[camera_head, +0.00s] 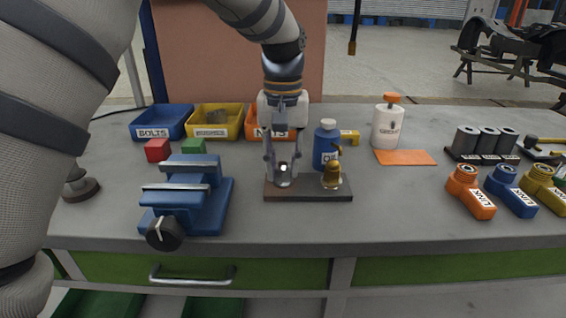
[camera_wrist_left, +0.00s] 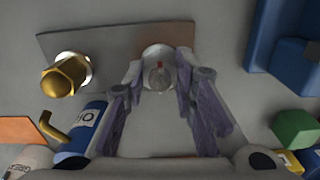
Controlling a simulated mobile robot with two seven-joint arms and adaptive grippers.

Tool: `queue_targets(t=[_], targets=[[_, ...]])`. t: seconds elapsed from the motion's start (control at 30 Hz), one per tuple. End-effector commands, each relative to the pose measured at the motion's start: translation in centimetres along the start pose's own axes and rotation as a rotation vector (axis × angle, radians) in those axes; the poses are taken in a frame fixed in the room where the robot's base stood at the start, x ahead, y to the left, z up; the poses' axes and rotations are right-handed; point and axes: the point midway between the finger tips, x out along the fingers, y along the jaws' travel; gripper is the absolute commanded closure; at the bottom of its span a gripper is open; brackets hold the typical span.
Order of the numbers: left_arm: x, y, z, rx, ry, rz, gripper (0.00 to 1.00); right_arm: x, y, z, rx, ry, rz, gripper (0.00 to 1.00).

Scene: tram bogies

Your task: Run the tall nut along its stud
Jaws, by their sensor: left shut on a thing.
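A flat dark plate (camera_head: 309,192) lies on the bench and carries two fittings. At its left, my left gripper (camera_head: 283,176) points straight down and is shut on a pale silver tall nut (camera_wrist_left: 157,56). In the left wrist view the fingertips (camera_wrist_left: 160,76) press on both sides of it; a small red mark shows near its middle. The stud under it is mostly hidden. A brass nut (camera_head: 331,178) stands at the plate's right on a pale washer, clear of the fingers; it also shows in the left wrist view (camera_wrist_left: 66,76). My right gripper is not in view.
A blue oil bottle (camera_head: 325,147) stands close behind the plate. A blue vise (camera_head: 188,193) stands to the left, with red (camera_head: 157,150) and green (camera_head: 193,146) blocks behind. Coloured bins line the back. A white bottle (camera_head: 388,126) and link parts (camera_head: 470,190) stand right.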

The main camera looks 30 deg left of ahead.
Motion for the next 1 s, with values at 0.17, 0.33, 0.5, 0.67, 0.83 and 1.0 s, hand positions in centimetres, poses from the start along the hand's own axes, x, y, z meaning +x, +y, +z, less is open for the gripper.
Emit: queue_targets(t=[0.17, 0.33, 0.5, 0.67, 0.83, 1.0], targets=[[-0.59, 0.03, -0.14, 0.164, 0.012, 0.005, 1.0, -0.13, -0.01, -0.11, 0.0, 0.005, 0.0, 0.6], [-0.65, 0.04, -0.16, 0.325, 0.014, 0.005, 1.0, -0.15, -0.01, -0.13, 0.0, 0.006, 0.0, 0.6], [-0.7, 0.05, -0.18, 0.487, 0.016, 0.004, 1.0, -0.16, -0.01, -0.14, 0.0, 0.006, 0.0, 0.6], [-0.71, 0.03, -0.2, 0.638, 0.017, 0.002, 1.0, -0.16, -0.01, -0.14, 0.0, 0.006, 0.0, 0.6], [-0.72, 0.02, -0.22, 0.799, 0.018, 0.001, 1.0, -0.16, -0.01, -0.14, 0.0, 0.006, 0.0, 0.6], [-0.73, 0.05, -0.22, 0.961, 0.019, -0.001, 1.0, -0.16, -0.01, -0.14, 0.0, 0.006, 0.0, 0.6]])
